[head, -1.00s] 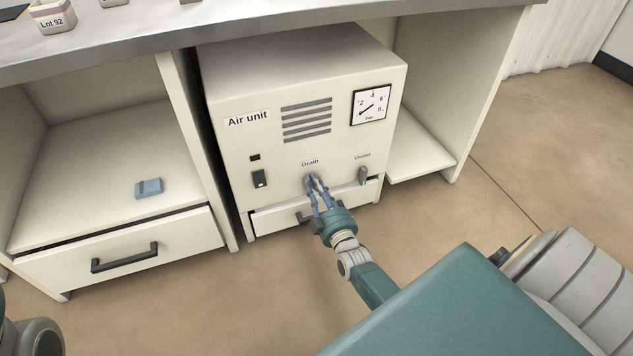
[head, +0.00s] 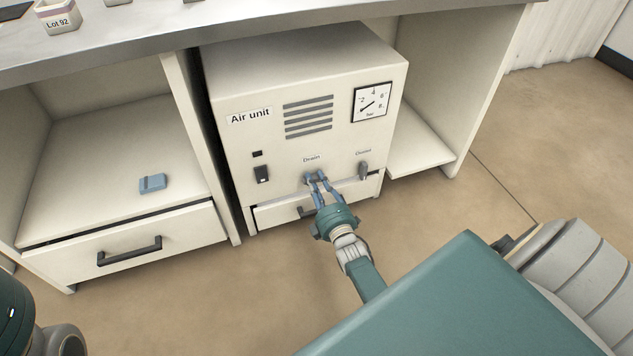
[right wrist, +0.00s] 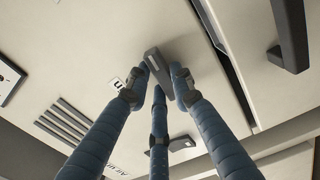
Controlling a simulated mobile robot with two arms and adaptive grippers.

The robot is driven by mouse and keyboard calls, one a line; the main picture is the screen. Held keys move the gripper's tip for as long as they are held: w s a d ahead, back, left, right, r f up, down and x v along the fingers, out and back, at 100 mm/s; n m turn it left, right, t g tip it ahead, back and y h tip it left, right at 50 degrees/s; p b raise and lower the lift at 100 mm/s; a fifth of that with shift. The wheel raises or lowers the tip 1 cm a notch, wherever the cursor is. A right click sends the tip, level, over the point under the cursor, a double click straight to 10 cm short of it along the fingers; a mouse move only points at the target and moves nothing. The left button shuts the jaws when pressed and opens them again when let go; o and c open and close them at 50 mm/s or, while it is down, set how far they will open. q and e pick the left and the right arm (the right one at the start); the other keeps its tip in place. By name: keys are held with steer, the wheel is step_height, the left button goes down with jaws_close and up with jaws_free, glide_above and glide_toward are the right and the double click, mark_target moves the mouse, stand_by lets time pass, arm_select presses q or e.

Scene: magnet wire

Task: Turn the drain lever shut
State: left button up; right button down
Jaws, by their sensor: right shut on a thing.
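The drain lever (head: 313,181) is a small grey handle under the "Drain" label on the front of the air unit (head: 225,155). My right gripper (head: 314,178) is shut on it. In the right wrist view the blue fingers close around the grey lever (right wrist: 157,65) from both sides, with another finger below it. There the lever lies roughly parallel to the drawer edge, so it looks about sideways on the panel. The fingers hide part of it in the head view. My left gripper is out of view.
A similar outlet lever (head: 363,170) points up and down to the right. A dark switch (head: 262,174) is on the left, and a gauge (head: 371,102) is above. A drawer handle (head: 306,211) is close under my gripper. A blue object (head: 153,182) lies on the left shelf.

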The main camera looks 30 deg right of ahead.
steer(key=shift+a+f+n, duration=0.1)
steer(key=shift+a+n, duration=0.05)
steer(key=shift+n, duration=0.75)
steer(key=c, duration=1.5)
jaws_free()
steer(key=v, duration=1.2)
